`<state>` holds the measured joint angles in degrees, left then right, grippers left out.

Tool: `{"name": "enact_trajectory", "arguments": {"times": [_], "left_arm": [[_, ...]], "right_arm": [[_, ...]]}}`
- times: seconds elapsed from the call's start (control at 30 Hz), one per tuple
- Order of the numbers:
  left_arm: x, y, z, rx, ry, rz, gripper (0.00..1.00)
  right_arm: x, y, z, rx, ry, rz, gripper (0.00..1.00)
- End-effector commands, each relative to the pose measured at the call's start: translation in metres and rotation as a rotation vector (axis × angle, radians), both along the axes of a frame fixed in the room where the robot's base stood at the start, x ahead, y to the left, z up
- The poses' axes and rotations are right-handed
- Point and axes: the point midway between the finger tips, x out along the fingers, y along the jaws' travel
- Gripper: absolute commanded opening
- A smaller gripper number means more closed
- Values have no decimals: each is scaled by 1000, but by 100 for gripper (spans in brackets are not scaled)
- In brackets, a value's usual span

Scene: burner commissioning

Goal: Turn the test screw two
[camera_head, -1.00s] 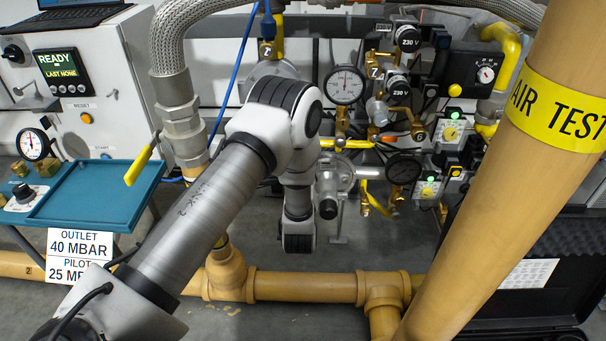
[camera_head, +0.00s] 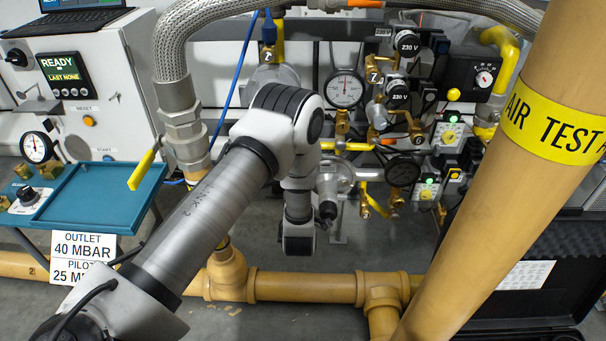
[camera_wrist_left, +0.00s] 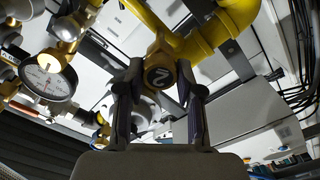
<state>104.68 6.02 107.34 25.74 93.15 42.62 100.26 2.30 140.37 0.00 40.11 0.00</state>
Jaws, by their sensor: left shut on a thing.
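Test screw two (camera_wrist_left: 160,76) is a brass fitting with a dark round face marked 2, which appears upside down in the left wrist view. My left gripper (camera_wrist_left: 160,92) has one finger on each side of it and is shut on it. A yellow pipe (camera_wrist_left: 215,38) runs just behind the screw. In the head view my left arm comes in from the lower left and bends in front of the valve train. Its fingers cannot be made out there. My right gripper is in neither view.
A pressure gauge (camera_head: 344,88) and brass valves stand close by, and the gauge also shows in the left wrist view (camera_wrist_left: 48,78). A thick tan pipe (camera_head: 490,190) with an AIR TEST band crosses the right side. A blue tray (camera_head: 95,200) is at the left.

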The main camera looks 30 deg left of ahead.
Motion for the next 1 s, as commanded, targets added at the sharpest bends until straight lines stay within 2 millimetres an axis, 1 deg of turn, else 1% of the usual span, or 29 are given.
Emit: {"name": "enact_trajectory", "arguments": {"times": [0.3,1.0], "left_arm": [[0,0,0,-255,-154,-1,1],[0,0,-2,-822,-502,-1,1]], "right_arm": [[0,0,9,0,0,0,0],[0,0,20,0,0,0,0]]}}
